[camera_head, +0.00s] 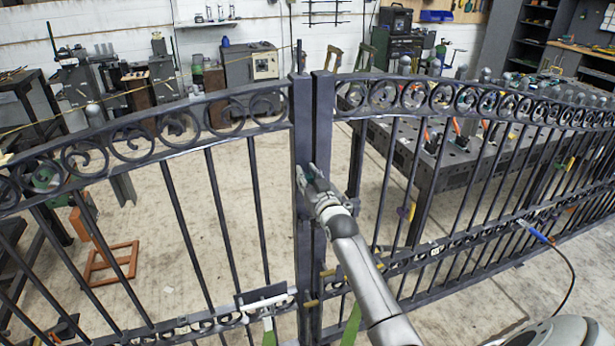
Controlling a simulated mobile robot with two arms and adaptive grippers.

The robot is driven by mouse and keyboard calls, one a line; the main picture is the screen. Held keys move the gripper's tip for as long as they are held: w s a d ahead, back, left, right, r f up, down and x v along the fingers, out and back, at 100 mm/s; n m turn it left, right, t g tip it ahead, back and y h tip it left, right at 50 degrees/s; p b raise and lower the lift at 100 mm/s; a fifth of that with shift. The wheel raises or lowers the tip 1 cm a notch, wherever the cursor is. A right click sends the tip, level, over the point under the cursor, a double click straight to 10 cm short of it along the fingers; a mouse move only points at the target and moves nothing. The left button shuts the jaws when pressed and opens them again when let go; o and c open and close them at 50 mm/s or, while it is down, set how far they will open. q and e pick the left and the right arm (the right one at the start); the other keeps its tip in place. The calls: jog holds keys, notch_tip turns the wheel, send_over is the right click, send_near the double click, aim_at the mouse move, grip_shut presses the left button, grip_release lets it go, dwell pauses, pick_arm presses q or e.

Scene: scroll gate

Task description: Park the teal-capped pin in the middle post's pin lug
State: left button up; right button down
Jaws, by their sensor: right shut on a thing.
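The dark scroll gate has two leaves whose upright posts meet at the centre, the left-hand post (301,112) and the right-hand post (322,100). My right gripper (314,174) is in front of these posts at about mid-height, its arm reaching up from the lower right. It is shut, with a small dark teal piece (316,171) showing between its fingers, which looks like the pin's cap. The rest of the pin is hidden, and so is any lug behind the gripper. I cannot tell whether the pin touches the post. My left gripper is not in view.
Brass-coloured pieces (328,272) sit low on the posts. A blue-handled tool (537,234) with a black cable rests against the right leaf. A perforated metal table (455,165) stands behind that leaf. An orange frame (112,260) lies on the floor behind the left leaf.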

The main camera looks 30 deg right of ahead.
jog(key=shift+f+b, duration=0.3)
jog(key=shift+f, duration=0.3)
jog(key=c, duration=1.2)
grip_release()
jog(key=v, duration=1.2)
